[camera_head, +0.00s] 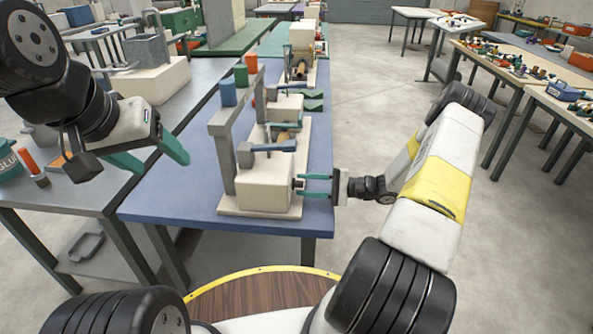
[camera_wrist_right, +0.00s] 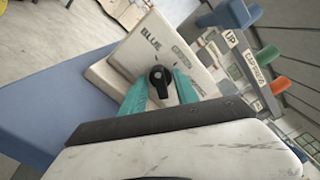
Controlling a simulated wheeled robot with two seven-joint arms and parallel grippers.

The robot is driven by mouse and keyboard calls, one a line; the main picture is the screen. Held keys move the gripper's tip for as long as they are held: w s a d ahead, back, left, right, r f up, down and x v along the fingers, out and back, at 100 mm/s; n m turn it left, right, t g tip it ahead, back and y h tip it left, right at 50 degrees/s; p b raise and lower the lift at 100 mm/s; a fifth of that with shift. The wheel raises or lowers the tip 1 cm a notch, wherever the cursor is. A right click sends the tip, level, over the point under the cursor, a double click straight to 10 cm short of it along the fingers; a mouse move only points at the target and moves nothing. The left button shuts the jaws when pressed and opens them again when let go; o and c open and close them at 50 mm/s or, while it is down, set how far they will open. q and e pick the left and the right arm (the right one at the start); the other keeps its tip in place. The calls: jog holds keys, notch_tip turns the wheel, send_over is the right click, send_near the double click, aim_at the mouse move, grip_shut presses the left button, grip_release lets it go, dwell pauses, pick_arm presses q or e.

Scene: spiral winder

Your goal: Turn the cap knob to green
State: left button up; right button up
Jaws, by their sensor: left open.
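The black cap knob (camera_wrist_right: 161,78) sits on the cream face of a box-shaped machine (camera_wrist_right: 140,65) in the right wrist view. "BLUE" is printed above it; the smaller labels to its right are hard to read. A light mark shows on the knob, but its setting is unclear. My right gripper (camera_wrist_right: 161,82) has its teal fingers on both sides of the knob; whether they touch it is unclear. In the head view my right gripper (camera_head: 304,185) reaches the machine (camera_head: 265,192) from the right. My left gripper (camera_head: 150,165) is open and empty, over the left side.
The machine stands on a blue table (camera_head: 165,205). Blue, green and orange cylinders (camera_head: 240,75) top its grey frame. A grey-blue lever (camera_head: 268,148) lies above the box.

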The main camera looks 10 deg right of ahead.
jog(key=shift+a, duration=0.1)
grip_shut()
jog(key=shift+m, duration=0.3)
jog(key=m, duration=0.5)
jog(key=shift+w+r, duration=0.1)
jog(key=m, duration=0.6)
jog(key=shift+w, duration=0.1)
dwell(0.5)
grip_release()
